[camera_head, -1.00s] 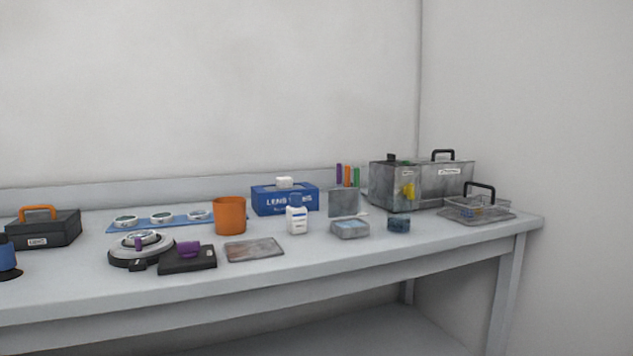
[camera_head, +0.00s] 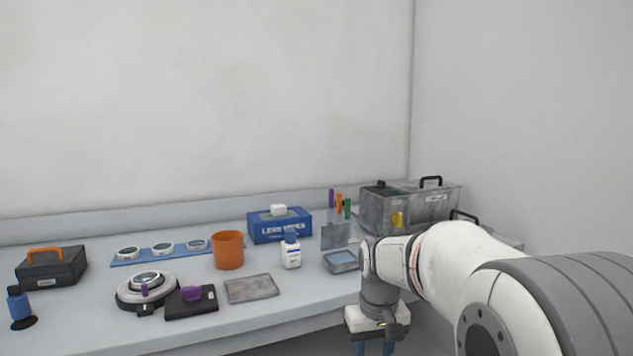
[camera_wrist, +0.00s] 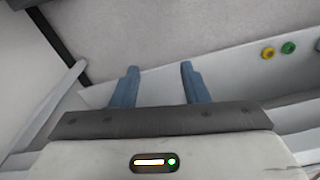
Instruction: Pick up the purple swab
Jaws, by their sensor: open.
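The purple swab (camera_head: 331,198) stands upright in a grey holder (camera_head: 335,236) toward the back right of the bench, in the head view. An orange swab (camera_head: 339,203) and a green swab (camera_head: 347,208) stand beside it. My gripper (camera_head: 375,348) is in front of the bench's front edge, below and to the right of the holder, pointing down. In the wrist view my gripper (camera_wrist: 158,86) shows two blue fingers apart with nothing between them. The swabs are not in the wrist view.
A shallow grey tray (camera_head: 341,262), a white bottle (camera_head: 291,252) and a blue wipes box (camera_head: 280,228) stand near the holder. An orange cup (camera_head: 228,250) is further left. My arm covers the bench's right end.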

